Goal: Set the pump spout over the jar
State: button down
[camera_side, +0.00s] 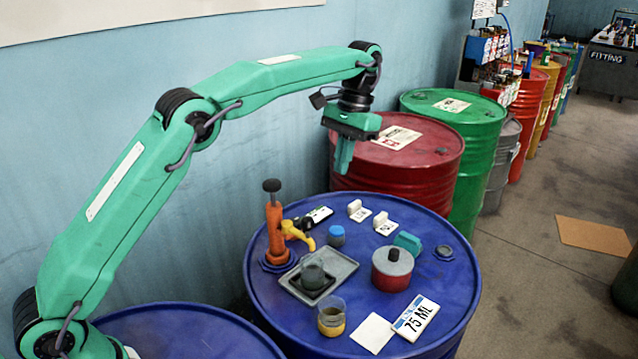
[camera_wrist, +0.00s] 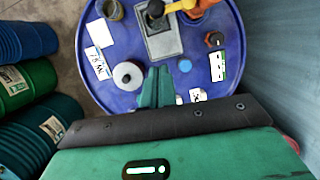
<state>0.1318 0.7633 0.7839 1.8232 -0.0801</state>
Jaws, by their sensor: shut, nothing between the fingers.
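The orange pump (camera_side: 274,230) stands at the left of the blue drum top, with a dark knob on its upright rod. Its yellow spout (camera_side: 298,233) points right and down toward the tray, its tip above the tray's back part; the spout also shows at the top of the wrist view (camera_wrist: 178,6). A glass jar with a yellow lower part (camera_side: 331,318) stands in front of the tray. My gripper (camera_side: 343,168) is shut and empty, high above the drum's back part, apart from everything.
A red canister with a grey lid (camera_side: 392,268), a teal block (camera_side: 407,242), a blue cap (camera_side: 336,236), and small white pieces (camera_side: 384,223) stand on the drum. A "75 ML" card (camera_side: 416,318) and a blank card (camera_side: 372,333) lie in front. A red drum (camera_side: 420,168) stands behind.

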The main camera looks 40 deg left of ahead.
jog(key=shift+v, duration=0.9)
jog(key=s+a+r+t, duration=0.2)
jog(key=s+r, duration=0.2)
jog(key=s, duration=0.4)
jog(key=s+a+r+t, duration=0.2)
jog(key=s+a+r, duration=0.1)
jog(key=s, duration=0.5)
jog(key=s+a+f+t, duration=0.1)
jog(key=s+f, duration=0.3)
jog(key=s, duration=0.4)
jog(key=s+a+f+t, duration=0.1)
jog(key=s+f+t, duration=0.2)
jog(key=s+f, duration=0.2)
jog(key=s, duration=0.3)
jog(key=shift+s+f+n, duration=0.25)
jog(key=shift+f+n, duration=0.05)
